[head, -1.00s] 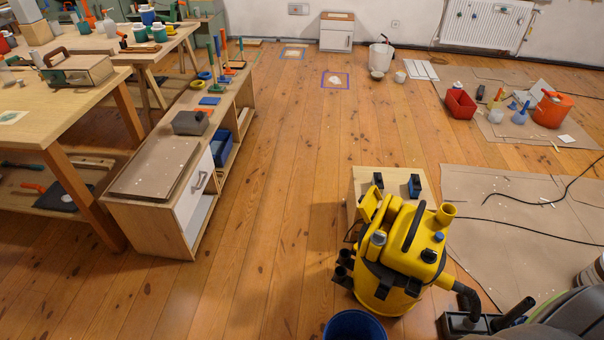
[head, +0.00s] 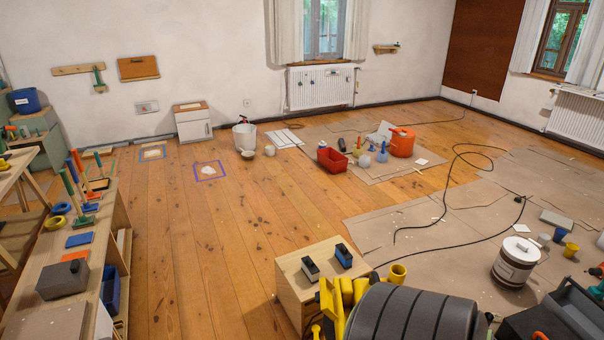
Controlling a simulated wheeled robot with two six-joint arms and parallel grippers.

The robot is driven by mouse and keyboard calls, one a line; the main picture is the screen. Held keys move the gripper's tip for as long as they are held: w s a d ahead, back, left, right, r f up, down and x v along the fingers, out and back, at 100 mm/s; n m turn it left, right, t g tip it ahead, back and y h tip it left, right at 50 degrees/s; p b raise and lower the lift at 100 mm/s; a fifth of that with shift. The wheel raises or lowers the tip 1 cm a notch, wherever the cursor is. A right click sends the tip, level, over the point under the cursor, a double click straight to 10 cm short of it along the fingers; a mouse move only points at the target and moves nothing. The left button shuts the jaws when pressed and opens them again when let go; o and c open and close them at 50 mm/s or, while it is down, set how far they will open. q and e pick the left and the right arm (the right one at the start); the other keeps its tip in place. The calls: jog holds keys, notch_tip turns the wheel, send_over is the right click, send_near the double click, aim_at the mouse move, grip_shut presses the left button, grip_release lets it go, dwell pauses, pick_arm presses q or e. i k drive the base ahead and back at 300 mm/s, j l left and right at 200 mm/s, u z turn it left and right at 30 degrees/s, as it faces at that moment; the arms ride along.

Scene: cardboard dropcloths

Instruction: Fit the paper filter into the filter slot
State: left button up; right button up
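Neither of my grippers is in view. I cannot make out a paper filter or a filter slot for certain. Yellow parts of the vacuum cleaner (head: 332,306) show at the bottom edge, with its round yellow port (head: 397,275) beside them. A dark grey ribbed drum (head: 415,316) fills the bottom middle and hides most of the vacuum. A small white item (head: 208,171) lies on the floor inside a purple taped square; it is too small to identify.
A wooden box (head: 290,297) with two small blocks on top stands by the vacuum. A shelf bench (head: 38,285) is at left. Dropcloths (head: 420,213) with a black cable and a paint bucket (head: 515,262) lie at right. The floor between is clear.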

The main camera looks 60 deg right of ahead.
aim_at(346, 294)
jog(key=i+z, duration=0.3)
jog(key=z, duration=0.2)
jog(key=i+z, duration=0.3)
jog(key=z, duration=0.2)
jog(key=i+j+z, duration=0.2)
jog(key=z, duration=0.25)
jog(key=i, duration=0.05)
